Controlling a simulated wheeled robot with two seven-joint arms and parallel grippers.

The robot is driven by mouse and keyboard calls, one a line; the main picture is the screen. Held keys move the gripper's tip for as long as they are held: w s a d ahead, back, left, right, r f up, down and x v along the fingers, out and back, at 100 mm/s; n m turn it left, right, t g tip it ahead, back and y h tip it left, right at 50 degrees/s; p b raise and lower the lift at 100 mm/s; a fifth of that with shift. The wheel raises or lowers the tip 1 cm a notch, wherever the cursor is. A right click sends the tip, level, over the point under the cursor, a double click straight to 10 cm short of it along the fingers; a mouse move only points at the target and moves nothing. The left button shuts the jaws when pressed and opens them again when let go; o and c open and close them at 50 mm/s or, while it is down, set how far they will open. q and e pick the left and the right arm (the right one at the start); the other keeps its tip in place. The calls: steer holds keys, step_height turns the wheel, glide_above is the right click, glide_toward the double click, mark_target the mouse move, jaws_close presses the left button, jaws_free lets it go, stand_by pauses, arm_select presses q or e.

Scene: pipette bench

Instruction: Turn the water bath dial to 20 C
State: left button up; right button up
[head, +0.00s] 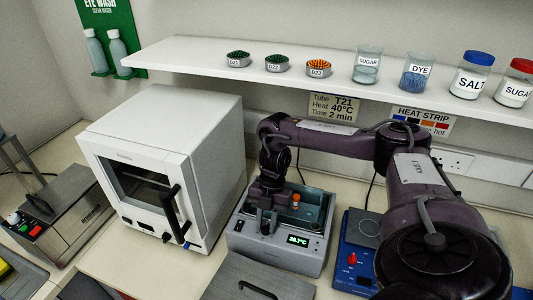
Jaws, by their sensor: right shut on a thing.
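The water bath (243,240) is a grey box in the middle of the bench with an open basin. Its green display (298,240) shows a reading in the high thirties of °C, too small to read surely. My right gripper (266,222) points down at the front panel, shut on the dial. The gripper hides most of the dial, so its pointer and marks cannot be read. A tube with an orange cap (295,199) stands in the basin. My left gripper is not in view.
A white oven (203,150) with a black handle stands close on the left. A blue device (352,262) with a red knob is on the right. A grey lid (228,283) lies in front. A shelf (205,62) with dishes and jars runs above.

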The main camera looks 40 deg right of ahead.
stand_by(0.3)
steer(key=o, duration=1)
steer(key=shift+r, duration=0.1)
steer(key=shift+v, duration=3.8)
steer(key=shift+w, duration=0.1)
